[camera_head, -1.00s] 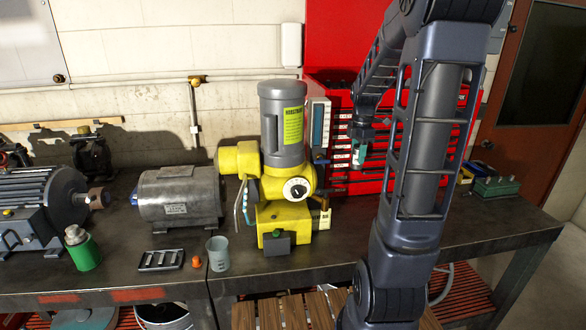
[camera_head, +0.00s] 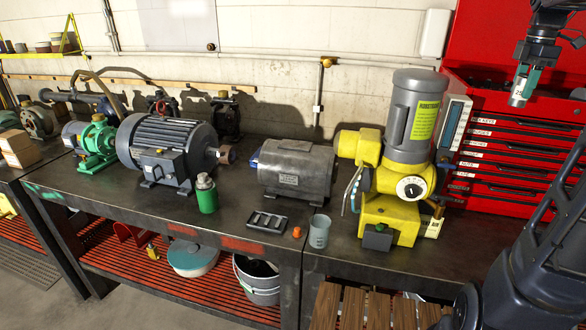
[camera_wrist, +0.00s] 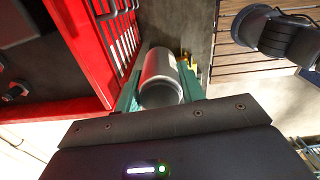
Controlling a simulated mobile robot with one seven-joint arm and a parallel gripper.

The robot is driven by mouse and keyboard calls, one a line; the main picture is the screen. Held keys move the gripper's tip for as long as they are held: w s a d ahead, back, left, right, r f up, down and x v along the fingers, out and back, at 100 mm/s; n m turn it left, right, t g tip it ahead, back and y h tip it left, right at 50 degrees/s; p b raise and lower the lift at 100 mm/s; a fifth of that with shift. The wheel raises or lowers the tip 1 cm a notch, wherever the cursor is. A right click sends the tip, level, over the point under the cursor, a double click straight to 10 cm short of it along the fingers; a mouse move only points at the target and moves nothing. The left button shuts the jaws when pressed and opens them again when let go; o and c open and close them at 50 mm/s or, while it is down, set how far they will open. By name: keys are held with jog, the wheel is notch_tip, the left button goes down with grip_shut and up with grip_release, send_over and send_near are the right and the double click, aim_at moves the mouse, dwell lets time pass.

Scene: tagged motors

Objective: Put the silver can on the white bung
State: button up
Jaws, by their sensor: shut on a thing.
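My gripper (camera_head: 525,79) is at the upper right of the head view, in front of the red tool chest. Its green fingers are shut on the silver can (camera_head: 519,95), which hangs clear above the bench. In the wrist view the can (camera_wrist: 160,72) lies between the two fingers and fills the gap. I cannot make out a white bung in either view. A small orange plug-like piece (camera_head: 297,232) stands on the bench near its front edge.
A grey cup (camera_head: 319,232), a black slotted tray (camera_head: 267,222) and a green bottle (camera_head: 207,196) stand near the bench front. Behind are a yellow machine (camera_head: 391,210), a grey motor (camera_head: 295,172) and a larger motor (camera_head: 165,148). The red tool chest (camera_head: 500,165) is at right.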

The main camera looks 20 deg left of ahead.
notch_tip(320, 180, up, 2)
jog(key=shift+w, duration=0.1)
jog(key=w+a+r+n, duration=0.25)
jog(key=w+a, duration=0.55)
jog(key=a, duration=0.4)
jog(key=w+a+r+n, duration=0.25)
jog(key=w+a, duration=0.45)
jog(key=a, duration=0.6)
jog(key=s+a+n, duration=0.1)
jog(key=a+n, duration=0.6)
jog(key=a, duration=2.4)
jog(key=n, duration=0.7)
send_over(202, 175)
jog(key=shift+f, duration=4.15)
notch_tip(202, 175, down, 28)
jog(key=shift+w+f, duration=0.1)
jog(key=shift+f, duration=0.1)
